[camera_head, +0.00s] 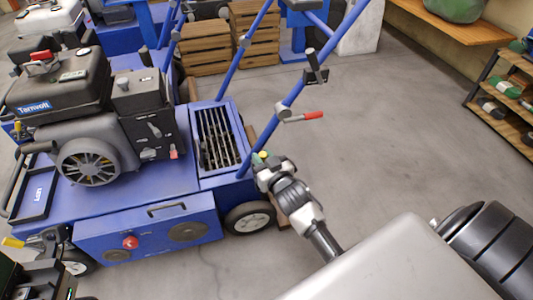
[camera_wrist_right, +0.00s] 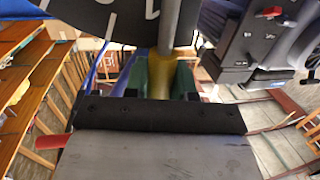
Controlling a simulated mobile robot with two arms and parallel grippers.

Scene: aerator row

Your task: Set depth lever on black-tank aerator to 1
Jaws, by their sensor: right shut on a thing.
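The blue aerator (camera_head: 150,195) with the black tank (camera_head: 62,82) stands at the left in the head view. My right gripper (camera_head: 261,158) is at its rear right corner, beside the handle bar. In the wrist view, the green fingers of my right gripper (camera_wrist_right: 160,80) are shut on the yellow grip of the depth lever (camera_wrist_right: 159,72). The lever's grey shaft (camera_wrist_right: 168,25) runs up past a black dial plate (camera_wrist_right: 95,18) with white marks. A figure that looks like 1 shows just left of the shaft.
A red-tipped lever (camera_head: 312,115) sticks out from the blue handle bar (camera_head: 290,95) above my right gripper. Wooden crates (camera_head: 205,50) and other machines stand behind. Shelves (camera_head: 505,90) are at the right. The concrete floor (camera_head: 400,130) between is clear.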

